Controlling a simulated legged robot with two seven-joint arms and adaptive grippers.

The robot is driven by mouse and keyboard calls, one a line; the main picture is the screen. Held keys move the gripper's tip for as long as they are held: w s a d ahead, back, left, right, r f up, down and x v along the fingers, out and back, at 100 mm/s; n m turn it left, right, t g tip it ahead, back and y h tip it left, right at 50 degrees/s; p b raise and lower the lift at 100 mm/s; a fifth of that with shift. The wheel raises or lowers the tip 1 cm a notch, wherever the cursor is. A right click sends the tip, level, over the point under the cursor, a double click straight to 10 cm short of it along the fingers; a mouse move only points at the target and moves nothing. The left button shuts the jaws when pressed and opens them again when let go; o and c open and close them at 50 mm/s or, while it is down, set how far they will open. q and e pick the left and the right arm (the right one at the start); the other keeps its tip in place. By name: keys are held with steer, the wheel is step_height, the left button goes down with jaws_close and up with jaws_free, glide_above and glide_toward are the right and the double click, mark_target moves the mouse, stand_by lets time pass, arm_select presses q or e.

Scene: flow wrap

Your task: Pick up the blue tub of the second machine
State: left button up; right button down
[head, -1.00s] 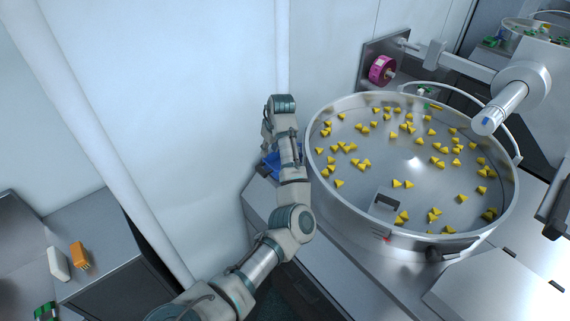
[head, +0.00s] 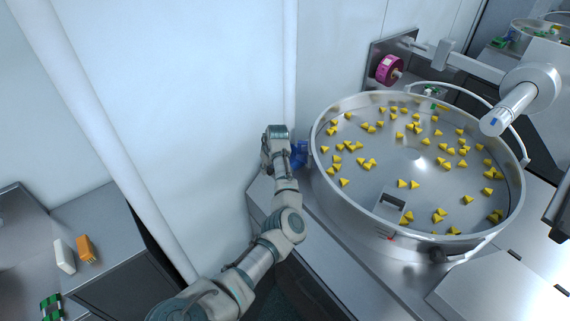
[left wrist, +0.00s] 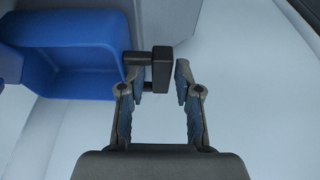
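The blue tub (head: 299,153) shows in the head view against the white wall, beside the big round bowl and partly hidden by my left gripper. In the left wrist view the tub (left wrist: 75,58) fills the upper left, with a black handle (left wrist: 161,68) sticking out from its right side. My left gripper (head: 275,134) is just left of the tub in the head view. In the left wrist view the open gripper (left wrist: 158,76) has its fingertips apart, with the handle between them in the picture. Contact cannot be told. My right gripper is out of view.
A round metal bowl (head: 345,204) with many yellow pieces stands right of my left arm. A pink reel (head: 389,69) is on the machine behind it. A grey cabinet (head: 95,225) at lower left bears a white and an orange item (head: 86,248). The white wall is close behind.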

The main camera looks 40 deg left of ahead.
arm_select(q)
steer(key=shift+x, duration=1)
steer(key=shift+a+f, duration=0.15)
steer(key=shift+a, duration=0.15)
steer(key=c, duration=0.5)
jaws_close()
steer(key=shift+d, duration=0.25)
